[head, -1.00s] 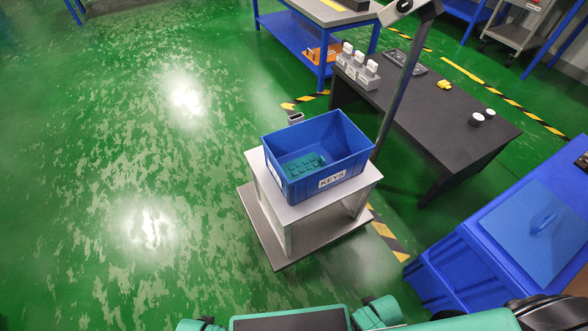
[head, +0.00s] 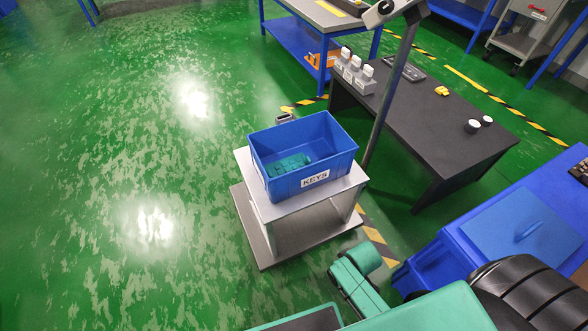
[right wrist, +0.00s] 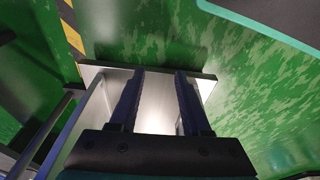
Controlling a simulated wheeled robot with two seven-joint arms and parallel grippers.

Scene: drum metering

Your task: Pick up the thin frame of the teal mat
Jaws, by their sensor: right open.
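The teal mat (head: 289,164) lies on the floor of a blue bin (head: 341,163) labelled KEYS in the head view. It has small raised blocks on it; its thin frame is too small to make out. The bin stands on a small grey stand (head: 290,208). My right gripper (right wrist: 160,76) shows in the right wrist view with its two dark fingers apart and nothing between them. A pale metal surface lies beyond the fingers. The mat does not show in that view. My left gripper is not in view.
A dark table (head: 425,125) with white-topped items stands behind the stand, with a grey post (head: 392,95) between. A blue cabinet (head: 520,235) stands at the right. Green floor (head: 110,130) is clear at the left.

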